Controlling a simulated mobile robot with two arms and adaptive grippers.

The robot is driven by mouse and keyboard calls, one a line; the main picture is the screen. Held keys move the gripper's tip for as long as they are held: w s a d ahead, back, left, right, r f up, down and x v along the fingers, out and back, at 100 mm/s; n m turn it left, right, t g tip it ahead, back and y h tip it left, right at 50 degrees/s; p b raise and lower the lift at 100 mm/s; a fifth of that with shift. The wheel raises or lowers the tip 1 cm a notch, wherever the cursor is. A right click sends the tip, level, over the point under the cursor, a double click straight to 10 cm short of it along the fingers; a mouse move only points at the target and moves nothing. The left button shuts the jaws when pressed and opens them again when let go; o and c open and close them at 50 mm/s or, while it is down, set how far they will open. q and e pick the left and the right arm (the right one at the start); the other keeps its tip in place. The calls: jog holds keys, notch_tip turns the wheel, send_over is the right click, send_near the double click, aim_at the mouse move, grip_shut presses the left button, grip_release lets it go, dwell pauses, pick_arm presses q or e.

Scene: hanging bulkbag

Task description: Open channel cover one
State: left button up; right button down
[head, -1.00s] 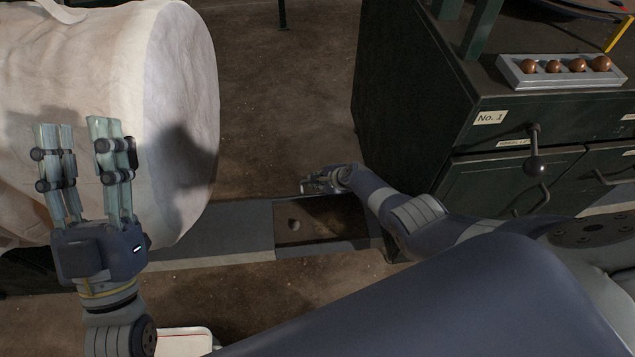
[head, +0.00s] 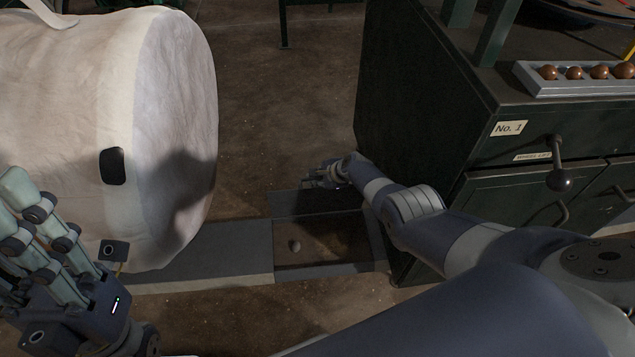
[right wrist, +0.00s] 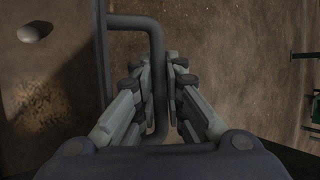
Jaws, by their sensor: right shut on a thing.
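The channel cover (head: 308,203) shows in the head view as a dark plate along the far side of the open channel section (head: 325,243). My right gripper (head: 322,178) is at its far edge. In the right wrist view, a dark bent bar handle (right wrist: 156,70) passes between the fingers of my right gripper (right wrist: 165,75), which are shut on it. The cover itself seems nearly edge-on there. A pale round lump (head: 294,245) lies inside the channel. My left gripper (head: 22,220) is at the lower left, empty with its fingers apart, in front of the bag.
A large white bulk bag (head: 90,100) hangs at the left. A dark green cabinet (head: 420,110) marked No. 1 stands at the right, with a grey tray (head: 530,80) of brown balls and a knobbed lever (head: 558,178). A grey channel strip (head: 225,250) continues left under the bag.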

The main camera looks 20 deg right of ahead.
jog(key=w, duration=0.1)
jog(key=b, duration=0.1)
jog(key=w, duration=0.1)
jog(key=shift+w+d+r+t, duration=0.3)
jog(key=shift+w+d, duration=0.05)
jog(key=shift+d, duration=0.05)
